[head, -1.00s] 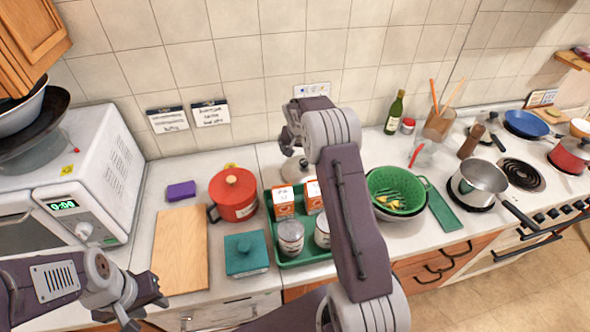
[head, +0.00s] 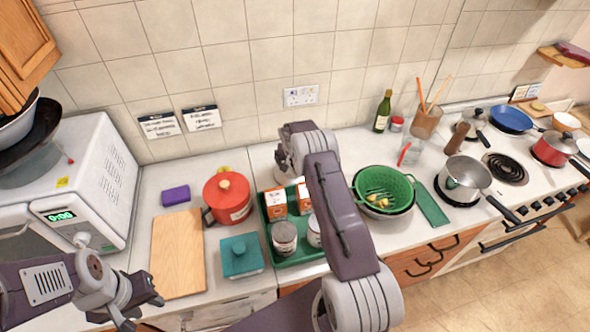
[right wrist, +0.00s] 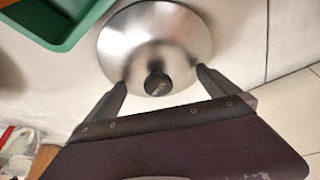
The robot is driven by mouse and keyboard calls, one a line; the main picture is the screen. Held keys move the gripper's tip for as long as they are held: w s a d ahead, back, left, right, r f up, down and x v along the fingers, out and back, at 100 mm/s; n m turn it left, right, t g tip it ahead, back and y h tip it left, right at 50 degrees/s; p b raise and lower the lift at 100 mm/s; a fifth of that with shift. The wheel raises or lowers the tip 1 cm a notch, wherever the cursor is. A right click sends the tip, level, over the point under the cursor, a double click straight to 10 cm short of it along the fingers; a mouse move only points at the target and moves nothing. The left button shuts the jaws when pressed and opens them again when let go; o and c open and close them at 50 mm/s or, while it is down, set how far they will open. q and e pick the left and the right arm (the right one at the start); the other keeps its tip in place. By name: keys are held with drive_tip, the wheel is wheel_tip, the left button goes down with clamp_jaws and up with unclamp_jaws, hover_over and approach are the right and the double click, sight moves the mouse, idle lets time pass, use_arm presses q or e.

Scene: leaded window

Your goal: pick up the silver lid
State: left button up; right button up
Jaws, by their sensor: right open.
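The silver lid (right wrist: 150,35) is a shallow round metal dome with a black knob (right wrist: 157,84), lying on the pale counter in the right wrist view. My right gripper (right wrist: 160,79) is open, with one fingertip on each side of the knob and a gap to both. I cannot tell how far above the lid the fingertips are. In the head view the lid (head: 287,180) shows only partly behind my right arm, which hides the right fingertips. My left gripper (head: 143,310) appears open and empty, low at the left near the counter's front edge.
A green tray (head: 290,259) with cartons and jars stands in front of the lid; its corner shows in the wrist view (right wrist: 60,28). A red pot (head: 228,199) is left of it, and a green colander (head: 384,184) right. The tiled wall is close behind.

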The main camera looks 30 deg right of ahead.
drive_tip(key=shift+s+r, duration=0.1)
drive_tip(key=shift+s, duration=0.15)
drive_tip(key=c, duration=1.4)
drive_tip(key=shift+s+a, duration=0.1)
clamp_jaws()
drive_tip(key=shift+s, duration=0.1)
drive_tip(key=r, duration=0.1)
drive_tip(key=r+b, duration=0.1)
drive_tip(key=d+r+b, duration=0.1)
drive_tip(key=shift+w+r, duration=0.3)
drive_tip(key=shift+w, duration=0.05)
drive_tip(key=d+r, duration=0.7)
drive_tip(key=d, duration=0.4)
drive_tip(key=shift+s+r+b, duration=0.25)
drive_tip(key=shift+s+b, duration=0.05)
drive_tip(key=shift+s, duration=0.05)
